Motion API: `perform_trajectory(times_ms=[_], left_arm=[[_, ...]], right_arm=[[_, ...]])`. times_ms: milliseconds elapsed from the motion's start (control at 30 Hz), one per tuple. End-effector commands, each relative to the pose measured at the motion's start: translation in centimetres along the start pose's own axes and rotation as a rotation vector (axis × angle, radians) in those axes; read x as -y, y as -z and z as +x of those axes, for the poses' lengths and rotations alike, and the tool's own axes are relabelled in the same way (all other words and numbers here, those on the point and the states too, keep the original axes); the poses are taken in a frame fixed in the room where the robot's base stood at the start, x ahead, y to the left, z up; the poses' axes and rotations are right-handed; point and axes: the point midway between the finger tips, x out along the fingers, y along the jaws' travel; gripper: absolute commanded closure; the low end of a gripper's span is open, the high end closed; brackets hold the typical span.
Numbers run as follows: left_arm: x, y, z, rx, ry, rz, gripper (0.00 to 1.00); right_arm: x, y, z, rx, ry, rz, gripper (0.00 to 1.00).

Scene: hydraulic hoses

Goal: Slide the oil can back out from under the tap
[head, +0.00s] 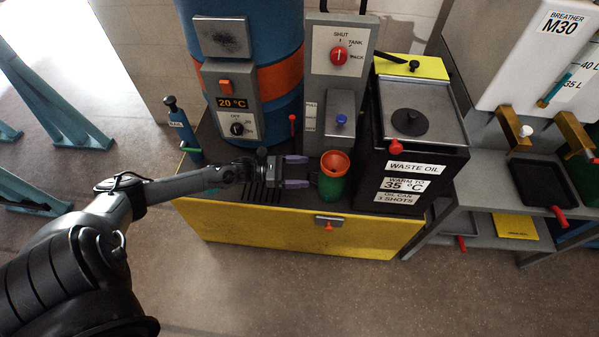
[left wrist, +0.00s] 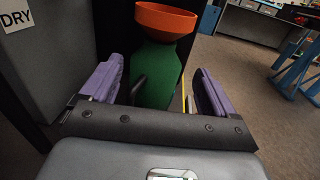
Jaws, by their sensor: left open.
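The oil can is a green can (head: 331,187) with an orange funnel top (head: 335,163), upright on the bench's dark top near the front edge. A grey housing with a blue knob (head: 341,121) is right behind it; I cannot make out a tap spout. My left gripper (head: 308,172) is level, just left of the can, its purple fingers open and pointing at it. In the left wrist view the green can (left wrist: 153,75) and orange funnel (left wrist: 165,20) show centred between the spread fingers (left wrist: 158,85). I cannot tell whether a finger touches it. My right gripper is out of view.
A black waste oil box (head: 418,160) stands close right of the can. A selector panel (head: 338,52) and a blue drum (head: 240,25) rise behind. A slatted grate (head: 262,192) lies under my left gripper. The yellow bench front (head: 270,225) drops to open floor.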

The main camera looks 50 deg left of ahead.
Motion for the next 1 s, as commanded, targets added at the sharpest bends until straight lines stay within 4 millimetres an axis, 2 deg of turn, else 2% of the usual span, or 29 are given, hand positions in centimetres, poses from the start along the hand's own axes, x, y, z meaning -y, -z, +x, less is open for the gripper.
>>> perform_trajectory(times_ms=[167,333,800,1000], left_arm=[[0.0,0.1,0.2,0.001,0.0,0.0,0.11],[0.0,0.1,1.3,0.003,0.0,-0.001,0.11],[0.0,0.2,8.2,0.004,0.001,0.0,0.11],[0.0,0.1,10.0,0.001,-0.001,-0.001,0.11]], right_arm=[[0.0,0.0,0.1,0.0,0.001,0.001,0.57],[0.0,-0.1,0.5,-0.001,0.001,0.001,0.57],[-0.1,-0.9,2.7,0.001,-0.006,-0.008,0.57],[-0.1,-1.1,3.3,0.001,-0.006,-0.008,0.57]])
